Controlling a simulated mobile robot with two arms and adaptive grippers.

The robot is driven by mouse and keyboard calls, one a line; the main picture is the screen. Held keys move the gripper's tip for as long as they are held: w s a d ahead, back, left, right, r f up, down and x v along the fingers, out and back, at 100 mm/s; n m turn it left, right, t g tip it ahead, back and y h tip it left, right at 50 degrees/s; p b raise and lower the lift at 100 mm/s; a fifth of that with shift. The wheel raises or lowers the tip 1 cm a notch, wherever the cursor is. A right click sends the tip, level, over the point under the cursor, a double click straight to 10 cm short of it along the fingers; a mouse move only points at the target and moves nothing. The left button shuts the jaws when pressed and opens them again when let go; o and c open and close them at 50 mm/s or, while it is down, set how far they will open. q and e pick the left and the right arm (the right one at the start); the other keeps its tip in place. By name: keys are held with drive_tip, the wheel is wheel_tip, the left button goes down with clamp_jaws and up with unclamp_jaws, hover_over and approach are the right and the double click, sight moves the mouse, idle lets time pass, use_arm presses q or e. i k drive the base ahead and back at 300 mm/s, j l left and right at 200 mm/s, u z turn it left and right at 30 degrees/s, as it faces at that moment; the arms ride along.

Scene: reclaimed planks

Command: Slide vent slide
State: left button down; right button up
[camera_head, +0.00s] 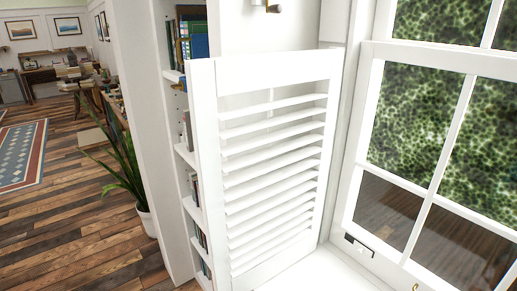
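A white louvered shutter panel (206,150) stands upright in the middle of the head view, beside the window. Its slats (270,170) are tilted, with gaps showing between the upper ones. I cannot make out a separate vent slide on it. A small dark-and-white fitting (359,245) sits on the lower window frame, right of the panel; I cannot tell whether it is the vent slide. Neither of my grippers shows in this view.
A white window (433,200) with green foliage outside fills the right side. A bookshelf (185,158) stands behind the shutter. A potted plant (130,175) and open plank floor (75,230) lie to the left. A white sill (315,272) is clear below.

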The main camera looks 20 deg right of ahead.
sight(361, 248)
drive_tip(key=l+z, duration=0.1)
drive_tip(key=z, duration=0.35)
drive_tip(key=i+z, duration=0.1)
drive_tip(key=z, duration=0.3)
drive_tip(key=i+l+z, duration=0.1)
drive_tip(key=z, duration=0.35)
